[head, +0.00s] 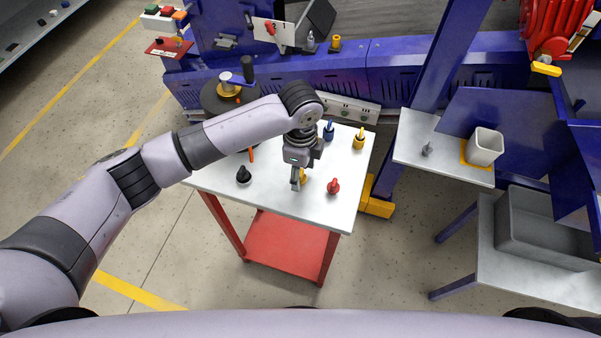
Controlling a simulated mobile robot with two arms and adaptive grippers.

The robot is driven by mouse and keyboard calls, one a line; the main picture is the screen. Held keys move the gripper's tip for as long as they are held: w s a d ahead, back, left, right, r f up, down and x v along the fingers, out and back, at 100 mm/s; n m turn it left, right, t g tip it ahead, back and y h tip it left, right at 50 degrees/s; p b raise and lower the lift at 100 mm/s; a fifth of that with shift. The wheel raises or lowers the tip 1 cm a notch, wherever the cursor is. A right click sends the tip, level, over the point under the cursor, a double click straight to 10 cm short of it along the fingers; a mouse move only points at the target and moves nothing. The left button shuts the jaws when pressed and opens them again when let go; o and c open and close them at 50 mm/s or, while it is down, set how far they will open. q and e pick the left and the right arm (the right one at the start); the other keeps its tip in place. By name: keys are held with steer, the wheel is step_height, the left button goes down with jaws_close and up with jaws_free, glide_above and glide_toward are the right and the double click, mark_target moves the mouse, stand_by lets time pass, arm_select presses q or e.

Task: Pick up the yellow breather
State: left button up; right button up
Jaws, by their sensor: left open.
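My left gripper (299,182) points down over the white table top, its jaws open. A small yellow part (304,176) shows right at its fingers and is mostly hidden by them; I cannot tell whether they touch. Another yellow part (359,139) with a dark top stands upright at the table's back right, apart from the gripper. I cannot tell for sure which of the two is the breather. My right gripper is not in view.
On the table (270,205) stand a red part (333,187) just right of the gripper, a blue part (328,131) behind it and a black part (243,175) to the left. A side shelf (415,150) holds a white square cup (485,147). The table's front is clear.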

arm_select(q)
steer(key=shift+f, duration=0.55)
jaws_close()
